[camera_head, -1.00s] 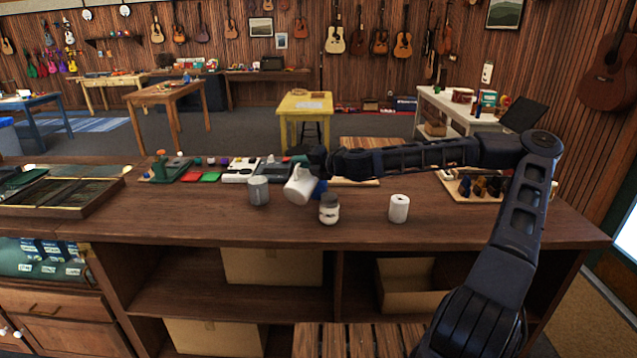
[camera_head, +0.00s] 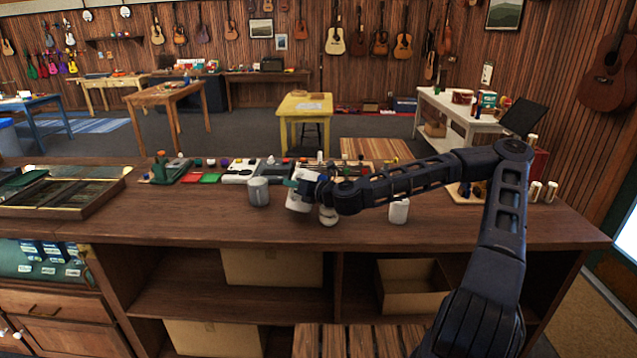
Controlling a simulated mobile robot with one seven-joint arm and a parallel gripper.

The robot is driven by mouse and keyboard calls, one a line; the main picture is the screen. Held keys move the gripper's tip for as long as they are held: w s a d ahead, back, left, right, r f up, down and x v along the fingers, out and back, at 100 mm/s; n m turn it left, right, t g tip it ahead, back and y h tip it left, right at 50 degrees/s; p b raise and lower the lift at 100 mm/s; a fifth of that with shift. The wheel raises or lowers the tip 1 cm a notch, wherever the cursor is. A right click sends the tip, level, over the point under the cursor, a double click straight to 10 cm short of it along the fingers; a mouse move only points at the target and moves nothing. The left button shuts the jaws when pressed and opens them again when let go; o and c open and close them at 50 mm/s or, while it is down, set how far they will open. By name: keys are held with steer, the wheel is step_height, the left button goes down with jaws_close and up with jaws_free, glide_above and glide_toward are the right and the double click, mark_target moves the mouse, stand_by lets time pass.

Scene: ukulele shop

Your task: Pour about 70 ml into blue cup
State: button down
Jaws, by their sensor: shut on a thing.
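My gripper (camera_head: 308,187) is shut on a white vessel (camera_head: 297,204) above the front part of the wooden counter. The vessel looks close to upright, and my gripper covers part of it. A grey cup (camera_head: 258,192) stands on the counter just left of it, apart from it. No clearly blue cup shows now; the area behind my gripper and wrist is hidden. The liquid and the inside of the vessel cannot be seen.
A small jar (camera_head: 328,217) stands under my wrist, mostly hidden. A white canister (camera_head: 398,211) stands to the right, partly behind my arm. Boards with small coloured items (camera_head: 240,172) line the counter's back. The counter's front strip (camera_head: 200,225) is clear.

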steer(key=shift+s+a+f+n+t+y+b, duration=0.1)
steer(key=shift+s+a+f+n+t+b, duration=0.2)
steer(key=shift+s+f+n, duration=0.5)
steer(key=shift+s+a+f+n+t+y+b, duration=0.15)
steer(key=shift+s+a+f+n, duration=0.3)
steer(key=shift+f+n, duration=0.6)
steer(key=shift+s+a+f+n+t+y+b, duration=0.15)
steer(key=shift+s+a+f+n+b, duration=0.1)
steer(key=shift+s+f+n, duration=0.65)
steer(key=shift+w+r, duration=0.15)
steer(key=shift+r, duration=0.05)
